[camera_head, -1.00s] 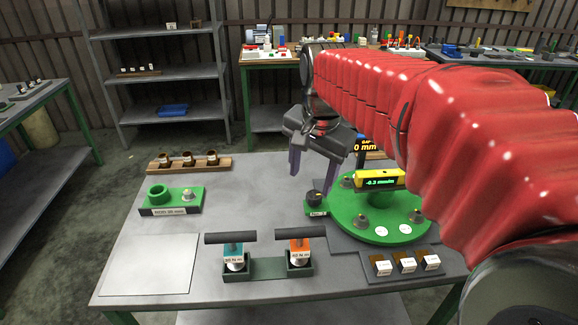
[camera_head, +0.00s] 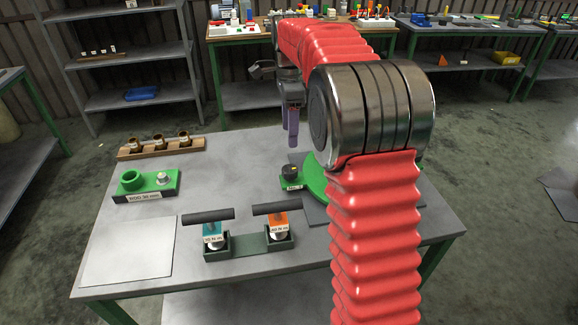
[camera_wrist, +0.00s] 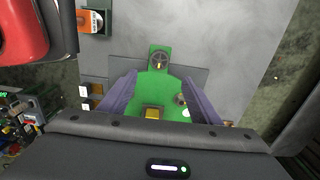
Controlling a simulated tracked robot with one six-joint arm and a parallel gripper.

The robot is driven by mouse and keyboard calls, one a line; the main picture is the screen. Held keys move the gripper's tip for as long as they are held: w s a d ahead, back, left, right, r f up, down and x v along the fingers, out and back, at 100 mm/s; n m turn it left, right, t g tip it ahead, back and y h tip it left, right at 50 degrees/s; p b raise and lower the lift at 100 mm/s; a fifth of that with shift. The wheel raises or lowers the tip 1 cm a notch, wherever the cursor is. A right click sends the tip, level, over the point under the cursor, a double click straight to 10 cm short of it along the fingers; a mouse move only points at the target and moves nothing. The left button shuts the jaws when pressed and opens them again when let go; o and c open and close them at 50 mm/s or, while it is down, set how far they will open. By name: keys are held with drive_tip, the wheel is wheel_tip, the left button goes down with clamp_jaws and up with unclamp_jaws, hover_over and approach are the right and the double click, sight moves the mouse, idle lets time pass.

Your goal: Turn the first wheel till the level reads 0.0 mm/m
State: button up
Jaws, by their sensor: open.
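The first wheel, a small dark handwheel (camera_head: 291,170) on a green labelled block, stands at the left edge of the green round plate (camera_head: 318,180). In the wrist view the wheel (camera_wrist: 160,62) lies just beyond my fingertips, roughly centred between them. My gripper (camera_head: 290,142) is open and empty, above and apart from the wheel. The yellow level (camera_wrist: 152,112) shows partly in the wrist view above my gripper body; its reading cannot be made out there. In the head view my arm hides the level and most of the plate.
Two torque tools with black handles (camera_head: 208,215) (camera_head: 277,208) stand in a green holder at the table's front. A wooden rack with several brown cups (camera_head: 160,145) and a green gauge block (camera_head: 146,185) are at the left. A pale sheet (camera_head: 128,252) lies front left.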

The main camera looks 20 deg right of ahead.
sight(289, 169)
drive_tip(key=shift+f, duration=0.1)
wheel_tip(289, 169, down, 14)
drive_tip(key=shift+r, duration=0.2)
idle(0.8)
drive_tip(key=c, duration=1.1)
